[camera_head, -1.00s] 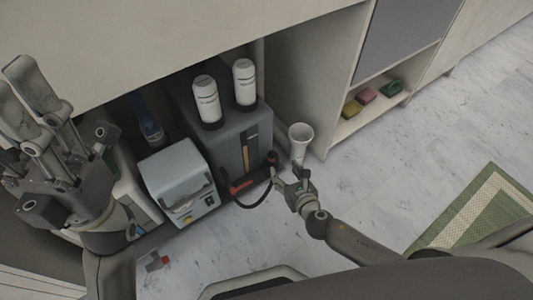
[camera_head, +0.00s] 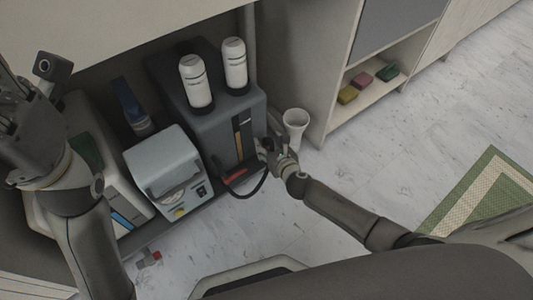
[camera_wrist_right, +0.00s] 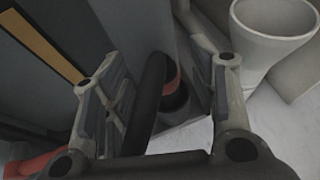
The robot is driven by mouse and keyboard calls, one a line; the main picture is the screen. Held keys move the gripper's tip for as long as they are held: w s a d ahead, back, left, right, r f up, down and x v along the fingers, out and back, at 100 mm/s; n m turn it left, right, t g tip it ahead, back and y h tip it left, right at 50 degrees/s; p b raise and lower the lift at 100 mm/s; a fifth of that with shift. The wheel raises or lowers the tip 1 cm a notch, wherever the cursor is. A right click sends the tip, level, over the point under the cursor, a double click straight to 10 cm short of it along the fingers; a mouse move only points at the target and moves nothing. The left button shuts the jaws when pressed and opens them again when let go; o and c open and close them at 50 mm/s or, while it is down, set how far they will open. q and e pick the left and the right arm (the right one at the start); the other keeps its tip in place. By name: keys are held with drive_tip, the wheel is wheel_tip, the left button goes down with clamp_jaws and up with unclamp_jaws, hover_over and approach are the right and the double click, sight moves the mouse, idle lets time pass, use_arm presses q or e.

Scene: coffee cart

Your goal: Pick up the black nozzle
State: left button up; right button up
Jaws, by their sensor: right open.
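My right gripper (camera_head: 268,150) is at the front right corner of the dark grey machine. In the right wrist view the gripper (camera_wrist_right: 168,75) is open. The black nozzle (camera_wrist_right: 150,95), a dark tube, runs between its two fingers, with a visible gap to the right finger. A dark round part with a red ring (camera_wrist_right: 173,80) shows just behind it. In the head view the gripper hides most of the nozzle. My left gripper (camera_head: 25,105) is raised at the left edge, partly cut off, away from the nozzle.
The dark grey machine (camera_head: 215,130) carries two white bottles (camera_head: 196,82). A red handle (camera_head: 233,176) and a black hose (camera_head: 258,188) are at its front. A white cup-shaped vessel (camera_head: 295,122) stands right of the gripper. A light box (camera_head: 165,165) is left.

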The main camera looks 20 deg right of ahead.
drive_tip(key=shift+w+f, duration=0.1)
drive_tip(key=shift+w, duration=0.25)
clamp_jaws()
